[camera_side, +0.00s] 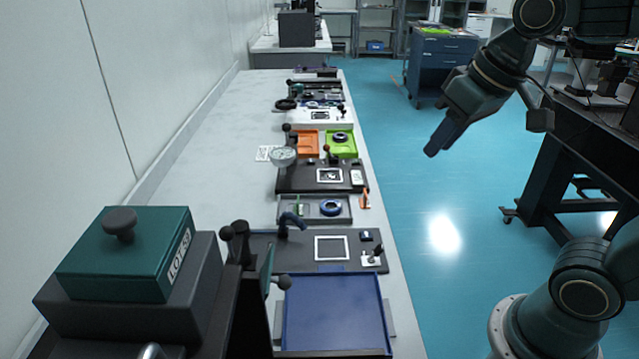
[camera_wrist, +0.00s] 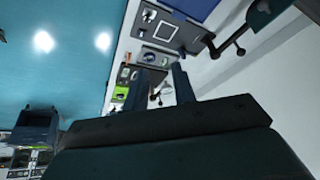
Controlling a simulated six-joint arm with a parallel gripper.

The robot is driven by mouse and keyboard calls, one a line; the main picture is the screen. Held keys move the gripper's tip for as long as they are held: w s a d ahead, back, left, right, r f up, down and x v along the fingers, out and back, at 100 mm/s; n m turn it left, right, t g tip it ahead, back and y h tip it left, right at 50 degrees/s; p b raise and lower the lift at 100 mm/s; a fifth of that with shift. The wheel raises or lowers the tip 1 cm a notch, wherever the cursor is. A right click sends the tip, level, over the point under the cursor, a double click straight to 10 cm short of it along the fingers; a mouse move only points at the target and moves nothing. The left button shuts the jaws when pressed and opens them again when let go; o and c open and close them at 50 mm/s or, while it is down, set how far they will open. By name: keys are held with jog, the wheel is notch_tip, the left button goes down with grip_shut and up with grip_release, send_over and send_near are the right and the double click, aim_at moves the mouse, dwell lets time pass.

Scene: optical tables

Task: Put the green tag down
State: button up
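A small thin green piece, which looks like the green tag (camera_side: 299,208), stands in the left part of a shallow grey tray (camera_side: 314,217). A dark blue ring (camera_side: 330,208) lies in the same tray. I cannot make out the tag clearly in the wrist view. My gripper (camera_side: 432,151) hangs over the blue floor, right of the bench and well apart from the tray. In the wrist view my gripper's two fingers (camera_wrist: 159,66) stand apart with nothing seen between them.
A long grey bench (camera_side: 222,150) runs along the wall. It carries a green bin (camera_side: 348,153), an orange bin (camera_side: 307,149), a dark plate with a white square frame (camera_side: 331,248), an empty blue tray (camera_side: 333,312) and a green-lidded box (camera_side: 128,257). The bench's left strip is largely clear.

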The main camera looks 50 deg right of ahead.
jog(key=s+f+n, duration=0.1)
jog(key=s+f, duration=0.2)
jog(key=s, duration=0.3)
jog(key=shift+s+a+f+t, duration=0.15)
jog(key=shift+s+f+t, duration=0.15)
jog(key=shift+s+t, duration=0.1)
jog(key=shift+w, duration=0.1)
dwell(0.8)
